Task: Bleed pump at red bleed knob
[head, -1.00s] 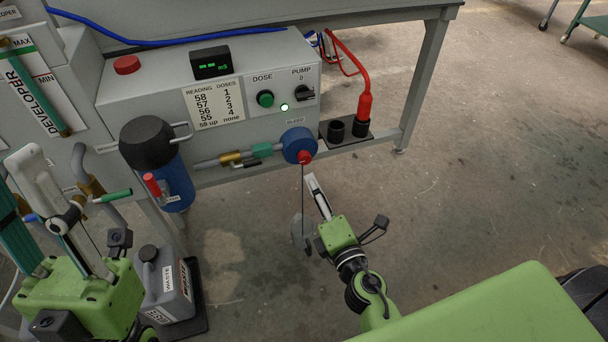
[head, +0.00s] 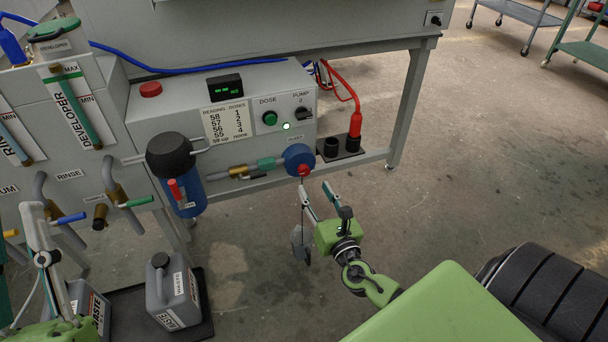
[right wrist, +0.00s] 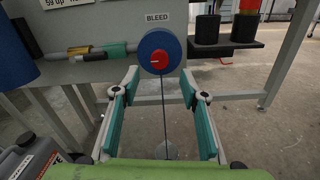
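The red bleed knob (head: 303,170) sits at the lower front of the round blue pump head (head: 298,155), under the control box. In the right wrist view the knob (right wrist: 159,60) is on the blue disc below the BLEED label (right wrist: 157,17). My right gripper (head: 316,189) is just below and in front of the knob, apart from it. In the right wrist view its two teal-padded fingers (right wrist: 163,88) are spread wide with nothing between them but a thin dark line hanging behind. My left gripper (head: 38,232) is at the left edge, partly cut off; its finger opening is unclear.
The control box (head: 222,105) has a green display, DOSE button and PUMP switch. A blue filter (head: 185,190) hangs left of the pump. Black cups (head: 333,147) and a red plug (head: 355,125) stand on the right shelf. A waste jug (head: 174,292) is on the floor tray.

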